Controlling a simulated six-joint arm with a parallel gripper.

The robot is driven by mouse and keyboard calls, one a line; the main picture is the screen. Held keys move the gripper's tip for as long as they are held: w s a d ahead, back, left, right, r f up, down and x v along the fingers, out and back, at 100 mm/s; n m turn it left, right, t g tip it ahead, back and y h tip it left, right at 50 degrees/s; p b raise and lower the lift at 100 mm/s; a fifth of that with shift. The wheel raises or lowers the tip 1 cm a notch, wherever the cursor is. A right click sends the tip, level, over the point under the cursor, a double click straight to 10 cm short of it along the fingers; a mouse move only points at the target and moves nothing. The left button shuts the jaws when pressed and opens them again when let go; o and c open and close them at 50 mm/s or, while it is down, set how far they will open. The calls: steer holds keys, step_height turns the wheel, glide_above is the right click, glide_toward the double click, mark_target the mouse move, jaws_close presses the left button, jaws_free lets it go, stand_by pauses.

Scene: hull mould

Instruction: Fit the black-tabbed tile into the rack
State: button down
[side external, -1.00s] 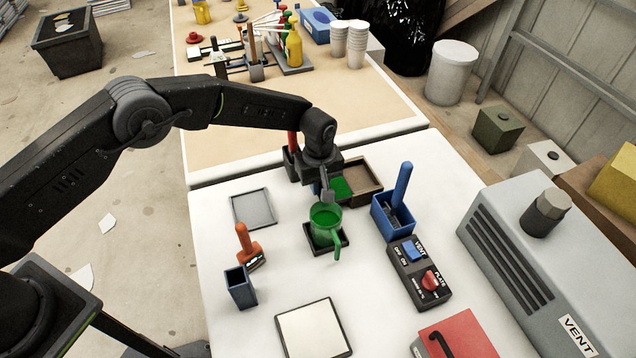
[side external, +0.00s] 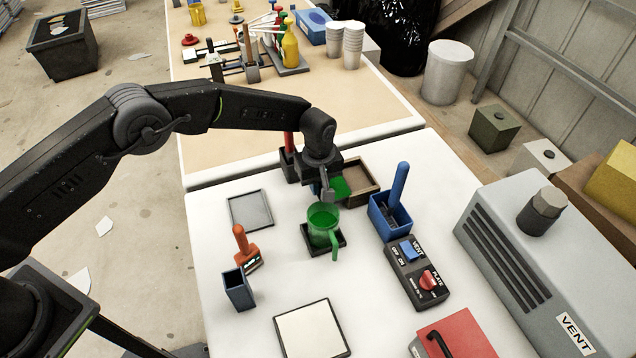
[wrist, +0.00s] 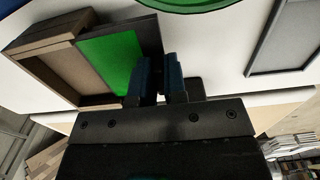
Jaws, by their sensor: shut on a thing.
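A flat green tile (wrist: 112,62) with a black edge strip lies against my gripper (wrist: 160,80). In the side view the tile (side external: 341,188) shows as a small green patch right of my gripper (side external: 326,192). My gripper is shut on the tile at its dark edge; the grip itself is largely hidden. The tile overlaps the near side of a brown open frame (side external: 362,181), which also shows in the wrist view (wrist: 50,55). I cannot tell whether the tile touches it. No piece clearly shows as a slotted rack.
A green mug (side external: 322,226) on a black square base stands just in front of my gripper. A grey tray (side external: 250,210) is at left. A blue bin (side external: 388,219) with a blue-handled tool and a switch box (side external: 418,274) are at right. A white plate (side external: 312,331) lies in front.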

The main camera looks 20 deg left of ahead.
mark_target(334, 186)
steer(key=shift+w+d, duration=1.45)
stand_by(3.5)
steer(key=c, duration=1.1)
jaws_free()
step_height(334, 186, up, 14)
steer(key=shift+f, duration=0.1)
